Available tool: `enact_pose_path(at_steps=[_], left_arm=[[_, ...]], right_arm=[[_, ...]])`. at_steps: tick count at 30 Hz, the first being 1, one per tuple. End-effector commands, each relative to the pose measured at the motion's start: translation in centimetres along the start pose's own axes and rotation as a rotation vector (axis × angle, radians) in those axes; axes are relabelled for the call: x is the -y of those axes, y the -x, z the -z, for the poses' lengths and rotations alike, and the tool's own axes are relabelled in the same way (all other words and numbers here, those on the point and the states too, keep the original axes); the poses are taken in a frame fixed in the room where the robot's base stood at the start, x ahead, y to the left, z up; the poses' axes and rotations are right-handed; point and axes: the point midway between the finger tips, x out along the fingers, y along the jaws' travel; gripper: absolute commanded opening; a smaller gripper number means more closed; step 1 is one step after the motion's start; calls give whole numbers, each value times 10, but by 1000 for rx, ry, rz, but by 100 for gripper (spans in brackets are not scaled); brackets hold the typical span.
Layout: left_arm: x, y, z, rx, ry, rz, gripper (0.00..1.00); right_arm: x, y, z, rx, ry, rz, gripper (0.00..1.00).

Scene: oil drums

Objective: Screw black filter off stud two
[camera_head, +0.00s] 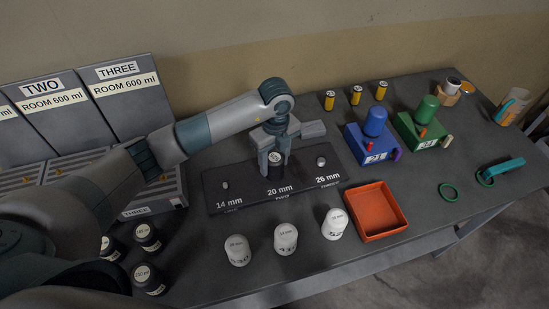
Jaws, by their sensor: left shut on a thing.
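A black filter (275,171) stands upright at the middle position of the dark stud plate (246,197), above the label "20 mm". My left gripper (275,158) reaches down from above with its fingers on both sides of the filter and is shut on it. The stud under the filter is hidden. A bare stud (225,186) stands at the "14 mm" position and another (321,161) at the "26 mm" position. My right gripper is not in view.
White filters (286,239) and an orange tray (376,211) stand in front of the plate. Black filters (147,237) stand at front left. Labelled bins (125,95) stand left.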

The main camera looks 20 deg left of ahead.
Motion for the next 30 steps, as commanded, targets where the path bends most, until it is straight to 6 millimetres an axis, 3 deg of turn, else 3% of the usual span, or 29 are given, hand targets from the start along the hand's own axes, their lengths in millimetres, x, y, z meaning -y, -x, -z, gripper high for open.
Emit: enact_pose_path(at_steps=[5, 12, 13, 15, 25, 30], left_arm=[[0, 2, -1, -1, 114, 0, 17], [0, 2, -1, -1, 120, 1, 17], [0, 2, -1, -1, 120, 1, 53], [0, 2, -1, -1, 119, 1, 67], [0, 0, -1, -2, 104, 1, 67], [1, -3, -1, 3, -19, 1, 67]], right_arm=[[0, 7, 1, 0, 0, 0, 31], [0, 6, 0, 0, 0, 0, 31], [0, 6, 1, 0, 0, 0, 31], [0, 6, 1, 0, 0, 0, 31], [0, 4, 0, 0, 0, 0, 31], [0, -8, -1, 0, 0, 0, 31]])
